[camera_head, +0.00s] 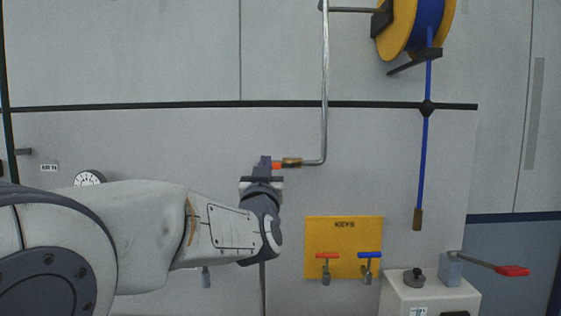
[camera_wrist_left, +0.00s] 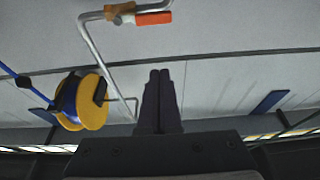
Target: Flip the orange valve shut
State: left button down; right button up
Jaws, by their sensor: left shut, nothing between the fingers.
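The orange valve lever (camera_head: 277,165) sits at the end of a brass fitting (camera_head: 291,162) on a bent metal pipe. It lies roughly in line with the pipe's short horizontal end. In the left wrist view the orange lever (camera_wrist_left: 153,18) is at the top, beside the brass fitting (camera_wrist_left: 120,12). My left gripper (camera_head: 265,160) is shut and empty, its tips just left of the lever in the head view. In the wrist view its closed fingers (camera_wrist_left: 159,74) point toward the lever, with a visible gap in the picture. My right gripper is not in view.
A yellow panel (camera_head: 343,228) holds an orange-handled (camera_head: 328,256) and a blue-handled item (camera_head: 370,256). A yellow-blue reel (camera_head: 400,30) hangs upper right with a blue hose (camera_head: 423,150). A white box (camera_head: 430,295) and a red-ended lever (camera_head: 512,271) are lower right. A gauge (camera_head: 88,178) is left.

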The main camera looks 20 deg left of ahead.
pick_arm(q)
notch_tip(320, 180, up, 4)
jog(key=p, duration=0.6)
send_over(278, 165)
jog(key=s+a, duration=0.2)
jog(key=f, duration=0.1)
jog(key=f+p, duration=0.1)
jog(key=f, duration=0.3)
jog(key=shift+s+d, duration=0.1)
jog(key=shift+s, duration=0.3)
jog(key=shift+d, duration=0.1)
